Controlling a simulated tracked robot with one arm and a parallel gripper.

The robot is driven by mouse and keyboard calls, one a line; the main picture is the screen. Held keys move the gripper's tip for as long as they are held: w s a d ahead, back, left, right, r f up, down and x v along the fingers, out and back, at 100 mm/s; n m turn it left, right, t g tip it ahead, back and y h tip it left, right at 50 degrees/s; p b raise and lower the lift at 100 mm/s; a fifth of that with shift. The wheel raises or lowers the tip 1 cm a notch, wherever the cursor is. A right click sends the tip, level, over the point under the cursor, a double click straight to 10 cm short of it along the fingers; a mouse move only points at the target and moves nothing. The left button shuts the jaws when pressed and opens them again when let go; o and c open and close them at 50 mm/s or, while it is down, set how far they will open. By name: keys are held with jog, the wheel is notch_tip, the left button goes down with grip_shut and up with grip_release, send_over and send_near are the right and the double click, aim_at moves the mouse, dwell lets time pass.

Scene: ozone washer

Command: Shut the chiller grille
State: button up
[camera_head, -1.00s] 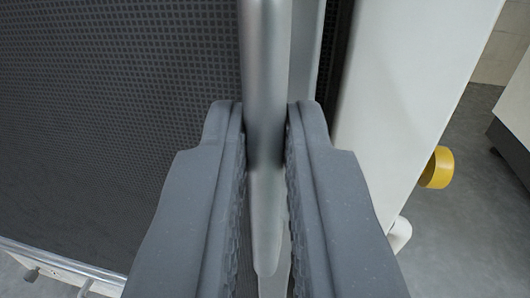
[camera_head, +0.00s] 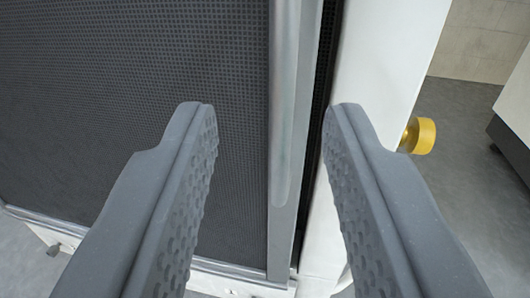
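The chiller grille (camera_head: 120,120) is a dark perforated panel with a grey metal edge, filling the left of the view. Its upright grey bar handle (camera_head: 284,120) runs down along the right edge and ends in a rounded tip. My gripper (camera_head: 270,112) is open, one finger on each side of the handle in the picture, and holds nothing. The left finger overlaps the mesh. The right finger overlaps the white cabinet frame (camera_head: 385,60). A narrow dark gap (camera_head: 320,110) shows between the grille's edge and this frame.
A yellow knob (camera_head: 420,136) sticks out from the right side of the white frame. A pale cabinet (camera_head: 515,125) stands at the far right. Grey floor (camera_head: 462,140) is clear between them.

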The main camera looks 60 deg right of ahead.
jog(key=v, duration=0.9)
jog(key=shift+p, duration=0.35)
jog(key=shift+w, duration=0.1)
